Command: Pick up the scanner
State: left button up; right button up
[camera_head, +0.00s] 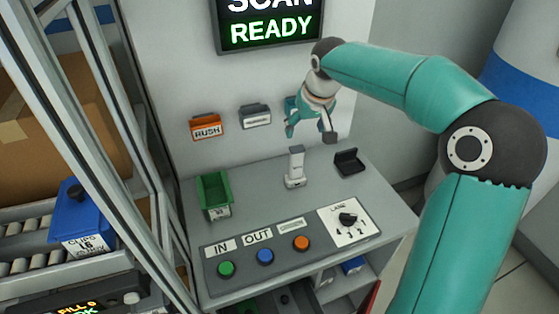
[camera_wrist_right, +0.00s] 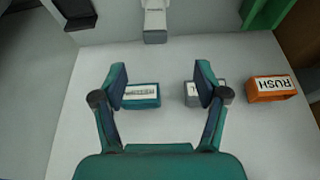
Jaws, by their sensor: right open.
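The scanner (camera_head: 296,170) looks like a white handheld device standing upright on the grey desk, near the wall. In the right wrist view the scanner (camera_wrist_right: 155,18) is at the top edge and partly cut off. My right gripper (camera_head: 310,133) is above and slightly right of it, in front of the wall. In the wrist view its fingers (camera_wrist_right: 161,72) are spread wide with nothing between them, and the scanner lies beyond the fingertips, apart from them. My left gripper is out of view.
A green bin (camera_head: 214,192) stands left of the scanner and a black tray (camera_head: 348,161) right of it. Orange (camera_head: 207,127), grey (camera_head: 255,116) and teal (camera_wrist_right: 141,96) label holders hang on the wall. Buttons and a lane dial (camera_head: 347,219) line the desk's front. A blue box (camera_head: 83,216) sits left.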

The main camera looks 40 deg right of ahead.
aim_at(298, 150)
jog(key=b+x, duration=0.1)
jog(key=x, duration=0.2)
jog(key=b+x, duration=0.1)
jog(key=x, duration=0.2)
jog(key=d+b+x, duration=0.1)
jog(key=x, duration=0.3)
jog(key=shift+w+b, duration=0.2)
jog(key=shift+b, duration=0.15)
jog(key=shift+b+x, duration=0.3)
jog(key=shift+x, duration=0.6)
jog(key=b+x, duration=0.1)
jog(key=x, duration=0.3)
jog(key=shift+w+d, duration=0.15)
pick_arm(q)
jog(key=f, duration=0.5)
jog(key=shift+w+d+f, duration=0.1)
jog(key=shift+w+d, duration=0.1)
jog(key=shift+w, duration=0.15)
pick_arm(e)
jog(key=shift+c, duration=0.3)
grip_shut()
